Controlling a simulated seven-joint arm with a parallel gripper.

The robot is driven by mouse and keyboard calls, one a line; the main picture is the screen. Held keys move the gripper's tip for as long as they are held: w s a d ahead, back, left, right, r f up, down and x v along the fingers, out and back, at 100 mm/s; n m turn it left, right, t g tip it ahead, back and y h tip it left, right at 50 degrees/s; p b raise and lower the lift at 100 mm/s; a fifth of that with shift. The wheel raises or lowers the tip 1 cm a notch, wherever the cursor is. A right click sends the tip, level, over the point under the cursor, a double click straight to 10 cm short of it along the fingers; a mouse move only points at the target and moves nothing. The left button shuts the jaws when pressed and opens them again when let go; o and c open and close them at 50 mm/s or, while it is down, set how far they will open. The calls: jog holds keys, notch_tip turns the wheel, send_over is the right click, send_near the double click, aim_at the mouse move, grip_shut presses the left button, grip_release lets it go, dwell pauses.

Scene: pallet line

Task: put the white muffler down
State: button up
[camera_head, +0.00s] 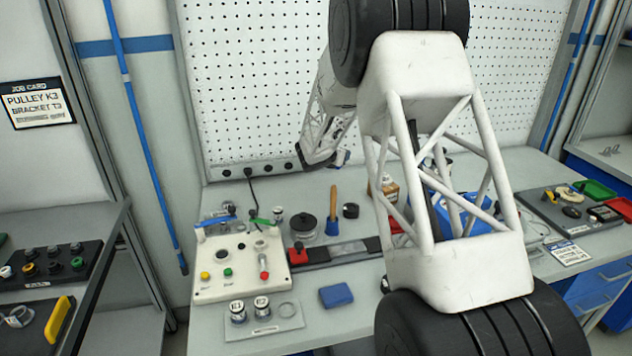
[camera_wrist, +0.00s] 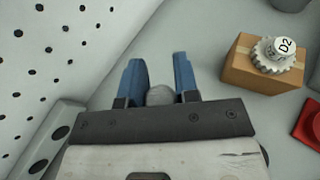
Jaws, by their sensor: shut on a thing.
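My gripper (camera_wrist: 160,85) is shut on a small rounded pale grey-white thing (camera_wrist: 160,96), which I take to be the white muffler. It sits between the two blue fingers, and only its rounded top shows. In the head view my gripper (camera_head: 340,158) is over the back of the bench, close to the pegboard. The held thing cannot be made out there. I cannot tell whether it touches the bench.
A cardboard box (camera_wrist: 262,70) bearing a gear and a white part marked D2 (camera_wrist: 285,46) stands right of my gripper. A red part (camera_wrist: 310,125) lies nearer. The pegboard (camera_wrist: 60,50) and a socket strip (camera_wrist: 52,140) are left. Grey bench around the fingers is clear.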

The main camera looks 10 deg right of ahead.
jog(key=s+a+m+g+h, duration=0.2)
jog(key=a+m+g, duration=0.3)
jog(key=a, duration=1)
jog(key=shift+s+g, duration=0.3)
jog(key=shift+s, duration=0.15)
jog(key=shift+f, duration=3.05)
jog(key=shift+f, duration=0.1)
jog(key=shift+f, duration=1.75)
jog(key=shift+f, duration=0.1)
